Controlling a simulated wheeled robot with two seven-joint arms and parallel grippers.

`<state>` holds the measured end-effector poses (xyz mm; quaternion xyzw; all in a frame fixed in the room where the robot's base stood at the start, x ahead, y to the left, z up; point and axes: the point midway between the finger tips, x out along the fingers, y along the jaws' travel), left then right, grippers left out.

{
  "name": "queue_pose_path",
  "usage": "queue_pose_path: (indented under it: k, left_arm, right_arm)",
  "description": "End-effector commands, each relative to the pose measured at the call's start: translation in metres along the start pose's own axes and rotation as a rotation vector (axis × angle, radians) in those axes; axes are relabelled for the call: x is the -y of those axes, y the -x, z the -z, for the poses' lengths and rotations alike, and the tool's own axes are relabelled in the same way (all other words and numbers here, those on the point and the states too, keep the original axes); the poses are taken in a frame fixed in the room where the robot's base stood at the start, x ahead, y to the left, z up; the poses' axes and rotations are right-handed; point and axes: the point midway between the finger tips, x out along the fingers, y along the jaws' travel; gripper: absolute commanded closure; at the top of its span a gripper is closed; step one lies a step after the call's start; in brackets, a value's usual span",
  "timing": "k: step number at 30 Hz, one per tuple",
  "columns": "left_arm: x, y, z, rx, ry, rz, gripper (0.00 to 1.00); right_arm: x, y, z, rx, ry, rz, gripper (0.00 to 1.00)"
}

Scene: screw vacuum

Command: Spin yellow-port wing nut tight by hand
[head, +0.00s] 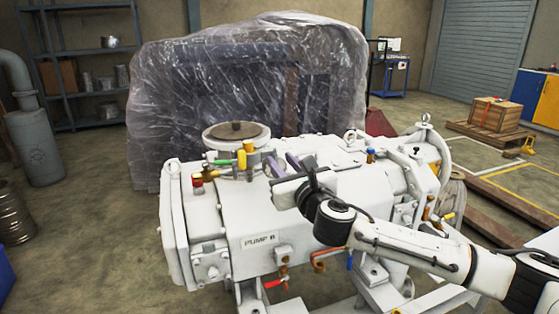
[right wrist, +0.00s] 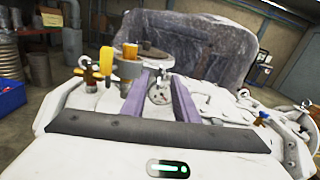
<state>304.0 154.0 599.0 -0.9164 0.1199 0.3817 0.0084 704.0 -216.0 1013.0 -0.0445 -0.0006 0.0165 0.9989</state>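A white vacuum pump (head: 215,225) fills the middle of the head view. On its top left stand a yellow-handled fitting (head: 242,159), a green handle (head: 224,162) and a red-topped fitting (head: 197,181). Two yellow handles (right wrist: 105,60) show left of my fingers in the right wrist view. My right gripper (head: 282,158) is over the pump top, right of the yellow fittings, its two purple fingers apart. In the right wrist view (right wrist: 160,78) a small round grey part (right wrist: 160,93) shows between the fingers, not visibly gripped. I cannot make out the wing nut clearly. My left gripper is out of view.
A round flange (head: 236,134) rises behind the fittings. A blue-topped fitting (head: 371,155) and lifting eyes stand on the pump's right part. A plastic-wrapped machine (head: 250,80) is behind. Orange and red valve handles (head: 274,284) stick out at the front below.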

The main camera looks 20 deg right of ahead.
Motion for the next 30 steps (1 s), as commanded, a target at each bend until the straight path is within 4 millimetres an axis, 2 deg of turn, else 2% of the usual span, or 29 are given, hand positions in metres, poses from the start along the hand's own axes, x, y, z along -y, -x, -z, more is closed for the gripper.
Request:
queue_pose_path:
  k: [6, 15, 20, 21, 30]
  left_arm:
    - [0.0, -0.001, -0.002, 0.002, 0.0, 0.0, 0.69]
    - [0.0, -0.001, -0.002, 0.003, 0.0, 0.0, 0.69]
    - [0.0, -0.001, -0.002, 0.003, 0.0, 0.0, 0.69]
    - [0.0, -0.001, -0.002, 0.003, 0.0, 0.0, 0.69]
    - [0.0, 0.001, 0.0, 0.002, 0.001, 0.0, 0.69]
  right_arm:
    - [-0.001, -0.018, 0.0, 0.001, -0.001, -0.001, 0.73]
    - [0.0, -0.021, 0.0, 0.0, -0.001, -0.001, 0.73]
    - [0.0, -0.02, 0.0, 0.0, -0.001, -0.001, 0.98]
    - [0.0, -0.02, 0.0, 0.0, -0.001, -0.001, 1.0]
    - [0.0, -0.02, 0.001, -0.002, -0.026, -0.001, 1.0]
